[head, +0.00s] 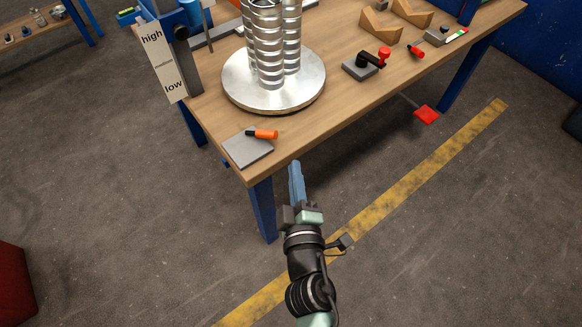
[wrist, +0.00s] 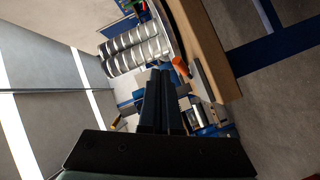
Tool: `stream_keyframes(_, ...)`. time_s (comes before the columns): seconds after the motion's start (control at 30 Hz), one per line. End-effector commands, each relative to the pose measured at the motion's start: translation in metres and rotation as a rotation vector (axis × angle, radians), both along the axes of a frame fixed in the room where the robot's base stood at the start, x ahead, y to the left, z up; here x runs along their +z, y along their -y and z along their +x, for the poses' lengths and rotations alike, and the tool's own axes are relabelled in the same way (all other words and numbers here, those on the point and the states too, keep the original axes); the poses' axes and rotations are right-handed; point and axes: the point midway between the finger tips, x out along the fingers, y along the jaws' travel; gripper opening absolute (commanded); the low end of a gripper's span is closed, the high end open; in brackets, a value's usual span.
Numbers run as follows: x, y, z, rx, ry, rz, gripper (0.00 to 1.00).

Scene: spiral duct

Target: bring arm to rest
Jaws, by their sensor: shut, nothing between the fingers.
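My gripper (head: 295,168) is shut and empty. In the head view it hangs in front of the workbench's near edge, above the floor and apart from the bench (head: 330,105). In the wrist view its dark fingers (wrist: 160,75) lie together, pointing toward the bench. My arm comes up from the bottom of the head view.
On the bench are a round metal base (head: 275,98) with spiral ducts (head: 265,45), a grey plate (head: 245,150) with an orange-handled tool (head: 262,133), a black-and-red device (head: 365,65) and wooden blocks (head: 380,25). A high-low sign (head: 163,62) stands left.

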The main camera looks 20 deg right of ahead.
Motion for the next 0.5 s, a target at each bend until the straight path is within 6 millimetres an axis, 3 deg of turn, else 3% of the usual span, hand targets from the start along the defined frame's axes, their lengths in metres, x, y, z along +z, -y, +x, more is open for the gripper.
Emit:
stream_keyframes(0.37, 0.000, -0.001, 0.000, 0.000, -0.001, 0.000, 0.00)
stream_keyframes(0.5, 0.022, -0.003, 0.012, -0.006, 0.048, 0.034, 0.00)
